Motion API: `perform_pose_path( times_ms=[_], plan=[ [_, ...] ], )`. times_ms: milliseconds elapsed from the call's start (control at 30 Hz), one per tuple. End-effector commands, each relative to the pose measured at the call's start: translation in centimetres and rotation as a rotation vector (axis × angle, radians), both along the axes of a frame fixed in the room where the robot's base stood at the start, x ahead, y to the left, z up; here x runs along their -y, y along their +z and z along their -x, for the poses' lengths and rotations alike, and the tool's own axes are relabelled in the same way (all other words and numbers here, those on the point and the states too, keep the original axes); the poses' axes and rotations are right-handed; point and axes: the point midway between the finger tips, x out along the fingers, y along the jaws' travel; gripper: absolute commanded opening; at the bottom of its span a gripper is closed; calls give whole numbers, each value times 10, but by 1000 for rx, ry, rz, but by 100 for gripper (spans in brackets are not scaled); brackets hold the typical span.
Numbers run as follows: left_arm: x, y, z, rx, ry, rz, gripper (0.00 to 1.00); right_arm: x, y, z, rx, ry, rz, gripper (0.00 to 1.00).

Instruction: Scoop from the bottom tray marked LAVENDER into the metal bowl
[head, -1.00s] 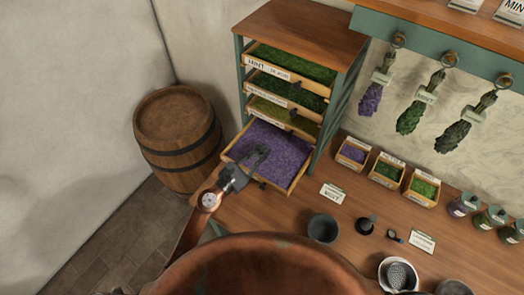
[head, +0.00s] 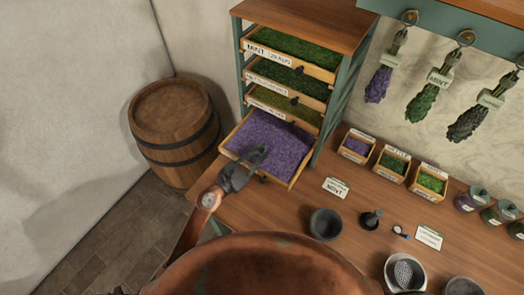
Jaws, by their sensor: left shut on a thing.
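The bottom tray (head: 291,183) is pulled out of the shelf unit and full of purple lavender. Its label does not show. My left gripper (head: 259,157) reaches over the tray's front edge, its dark fingertips over the purple. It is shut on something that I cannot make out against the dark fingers. A dark grey bowl (head: 326,223) stands on the table right of the tray. A pale metal bowl (head: 391,282) with a perforated piece in it stands at the lower right, beside another grey bowl (head: 463,287). I cannot tell which one is the task's metal bowl. My right gripper is not in view.
A barrel (head: 174,130) stands left of the shelf unit (head: 300,22), which holds several green trays. Small herb boxes (head: 391,167), jars (head: 469,199) and cards (head: 335,188) are on the table (head: 285,212). Herb bundles hang above.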

Motion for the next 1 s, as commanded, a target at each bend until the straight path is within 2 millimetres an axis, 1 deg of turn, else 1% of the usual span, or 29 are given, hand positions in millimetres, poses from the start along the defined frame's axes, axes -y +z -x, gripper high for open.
perform_pose_path(
  times_ms=[533, 1000],
  plan=[
    [1, -1, 1, 0, 1, 0, 0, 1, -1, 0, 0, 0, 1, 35],
    [18, 0, 12, 1, 1, 1, 0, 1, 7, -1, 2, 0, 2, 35]
  ],
)
